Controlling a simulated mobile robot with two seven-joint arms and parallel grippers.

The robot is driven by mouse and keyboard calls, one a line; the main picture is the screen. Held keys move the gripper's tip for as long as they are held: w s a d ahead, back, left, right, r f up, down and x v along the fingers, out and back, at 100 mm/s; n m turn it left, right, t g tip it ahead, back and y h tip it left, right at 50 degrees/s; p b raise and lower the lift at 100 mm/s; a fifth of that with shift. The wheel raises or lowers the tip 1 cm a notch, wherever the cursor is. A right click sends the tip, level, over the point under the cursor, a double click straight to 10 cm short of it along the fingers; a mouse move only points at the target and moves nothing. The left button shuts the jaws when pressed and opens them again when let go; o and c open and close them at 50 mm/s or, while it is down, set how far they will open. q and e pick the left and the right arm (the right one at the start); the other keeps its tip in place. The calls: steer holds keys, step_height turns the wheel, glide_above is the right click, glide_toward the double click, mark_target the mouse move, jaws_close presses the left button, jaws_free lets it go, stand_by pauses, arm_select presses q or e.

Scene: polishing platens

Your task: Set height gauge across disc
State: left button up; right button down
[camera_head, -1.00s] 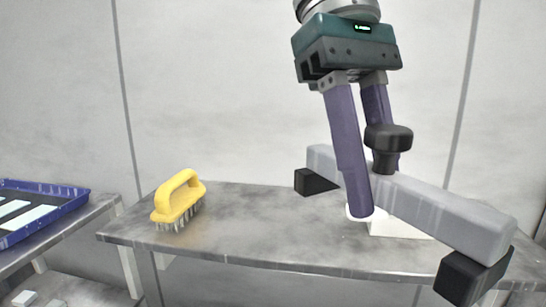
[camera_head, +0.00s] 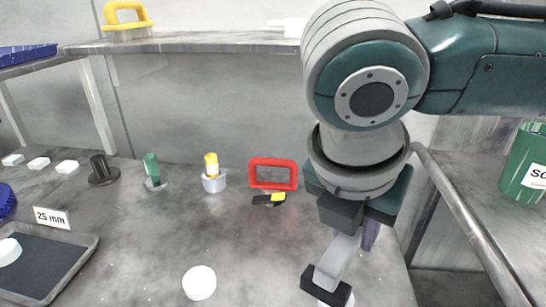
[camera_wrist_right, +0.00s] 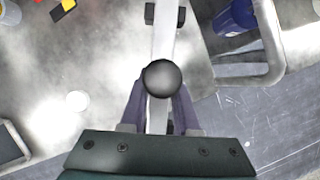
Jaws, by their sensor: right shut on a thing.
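The height gauge is a grey bar (camera_head: 338,260) with black end feet and a round black knob (camera_wrist_right: 163,78). My right gripper (camera_head: 366,236) is shut on it above the table; the wrist view shows the knob between the purple fingers (camera_wrist_right: 160,108). The near black foot (camera_head: 326,286) shows in the head view; my wrist hides most of the bar. A white disc (camera_head: 199,283) lies on the table to the left of the gauge. Another white round edge (camera_head: 326,301) shows just below the near foot. A further white disc (camera_head: 9,251) lies in a tray. My left gripper is not in view.
The dark tray (camera_head: 87,250) with a "25 mm" card (camera_head: 52,217) stands at left. A red handle (camera_head: 273,174), a yellow-topped item (camera_head: 212,172) and a green-handled tool (camera_head: 152,170) stand at the back. A rail (camera_head: 470,225) borders the right side.

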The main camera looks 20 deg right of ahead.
steer(key=f+n+b, duration=0.2)
steer(key=f+b, duration=0.2)
steer(key=f+n+t+y+b, duration=0.1)
steer(key=f+n+b, duration=0.2)
steer(key=f+b, duration=0.1)
steer(key=d+f+n+t+y+b, duration=0.1)
steer(key=f+n+b, duration=0.2)
steer(key=f+b, duration=0.2)
steer(key=shift+w+d, duration=0.1)
steer(key=shift+w, duration=0.1)
steer(key=shift+f, duration=0.2)
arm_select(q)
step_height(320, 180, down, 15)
arm_select(e)
steer(key=shift+f, duration=0.6)
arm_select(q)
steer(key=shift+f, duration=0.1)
arm_select(e)
steer(key=shift+s+d+f, duration=0.1)
